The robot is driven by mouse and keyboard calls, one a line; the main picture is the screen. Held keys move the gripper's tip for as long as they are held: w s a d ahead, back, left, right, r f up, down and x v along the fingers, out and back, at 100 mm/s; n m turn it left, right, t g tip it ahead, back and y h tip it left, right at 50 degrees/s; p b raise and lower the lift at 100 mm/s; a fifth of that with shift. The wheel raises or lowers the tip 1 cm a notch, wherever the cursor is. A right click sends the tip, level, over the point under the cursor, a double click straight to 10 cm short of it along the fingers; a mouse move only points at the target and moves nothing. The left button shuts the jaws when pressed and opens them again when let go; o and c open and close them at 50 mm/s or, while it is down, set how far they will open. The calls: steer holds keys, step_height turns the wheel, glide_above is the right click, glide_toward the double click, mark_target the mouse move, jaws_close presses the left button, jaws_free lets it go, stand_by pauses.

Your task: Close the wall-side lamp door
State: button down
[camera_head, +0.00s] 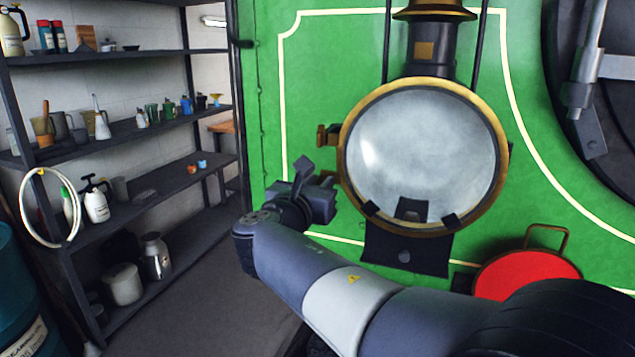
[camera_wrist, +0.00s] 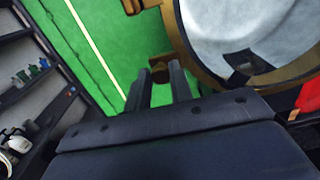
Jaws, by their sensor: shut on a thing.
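The lamp (camera_head: 420,160) is mounted on the green front and has a round glass door with a brass rim (camera_head: 349,185). A small brass fitting (camera_head: 327,136) sticks out at the rim's left side. My gripper (camera_head: 318,192) is at the lower left of the rim. In the wrist view the two fingers of my gripper (camera_wrist: 160,72) are shut on a small brown-brass piece (camera_wrist: 159,73) beside the lamp rim (camera_wrist: 205,72). The fingertips are hidden in the head view. I cannot tell whether the door is fully against the lamp body.
Dark shelves (camera_head: 130,135) with cans and bottles stand at the left. A blue drum (camera_head: 20,290) is at the lower left. A red disc with a handle (camera_head: 525,273) is below right of the lamp. The floor (camera_head: 200,310) between shelves and green front looks clear.

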steer(key=shift+r, duration=0.1)
steer(key=c, duration=1.6)
jaws_free()
steer(key=shift+w, duration=0.15)
steer(key=shift+o, duration=0.7)
steer(key=shift+w, duration=0.2)
steer(key=shift+o, duration=0.9)
steer(key=shift+s, duration=0.1)
steer(key=b+v, duration=0.2)
steer(key=v, duration=0.8)
steer(key=shift+s, duration=0.4)
